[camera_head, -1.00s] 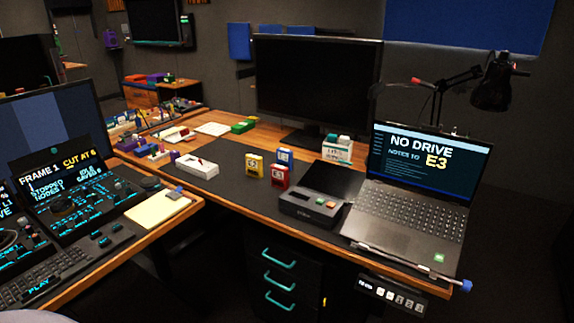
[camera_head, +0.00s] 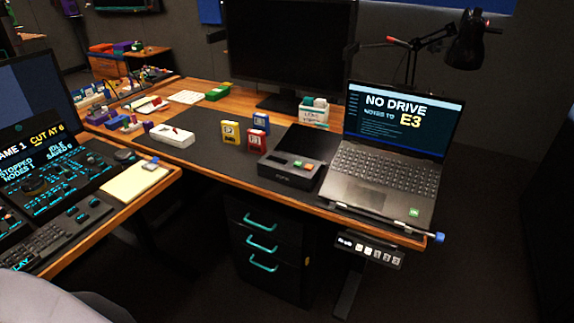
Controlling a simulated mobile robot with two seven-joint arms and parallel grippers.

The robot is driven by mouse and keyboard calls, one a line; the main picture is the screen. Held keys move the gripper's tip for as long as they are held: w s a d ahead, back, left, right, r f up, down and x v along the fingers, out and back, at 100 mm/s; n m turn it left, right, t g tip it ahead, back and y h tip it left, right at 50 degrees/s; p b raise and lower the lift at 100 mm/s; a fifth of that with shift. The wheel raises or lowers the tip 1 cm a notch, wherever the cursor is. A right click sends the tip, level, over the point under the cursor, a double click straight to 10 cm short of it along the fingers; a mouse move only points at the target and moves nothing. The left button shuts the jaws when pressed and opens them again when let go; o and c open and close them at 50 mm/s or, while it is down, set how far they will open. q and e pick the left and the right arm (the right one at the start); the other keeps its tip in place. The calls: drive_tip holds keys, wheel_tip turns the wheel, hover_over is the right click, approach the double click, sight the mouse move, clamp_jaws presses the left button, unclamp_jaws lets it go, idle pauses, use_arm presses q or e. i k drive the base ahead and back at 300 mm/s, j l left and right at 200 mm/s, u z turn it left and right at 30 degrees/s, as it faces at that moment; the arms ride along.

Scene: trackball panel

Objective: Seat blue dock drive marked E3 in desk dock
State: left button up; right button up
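The blue drive (camera_head: 261,122) stands upright on the dark desk mat, behind a red drive (camera_head: 253,141) and to the right of a yellow drive (camera_head: 230,133). Its marking is too small to read. The desk dock (camera_head: 291,168) is a dark box on the mat, to the right of the drives, with small green and orange parts on top. The laptop (camera_head: 405,115) beside it reads "NO DRIVE" and "NOTES TO E3". Neither of my grippers shows in the head view.
A large monitor (camera_head: 290,45) stands behind the drives, with a white box (camera_head: 313,111) near its base. A white device (camera_head: 172,136) lies left of the drives. A desk lamp (camera_head: 464,50) is behind the laptop. A drawer unit (camera_head: 266,243) is under the desk.

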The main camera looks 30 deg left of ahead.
sight(274, 166)
drive_tip(key=i+j+z, duration=0.2)
drive_tip(key=j+z, duration=0.3)
drive_tip(key=j, duration=0.75)
drive_tip(key=j+z, duration=0.45)
drive_tip(key=j, duration=0.85)
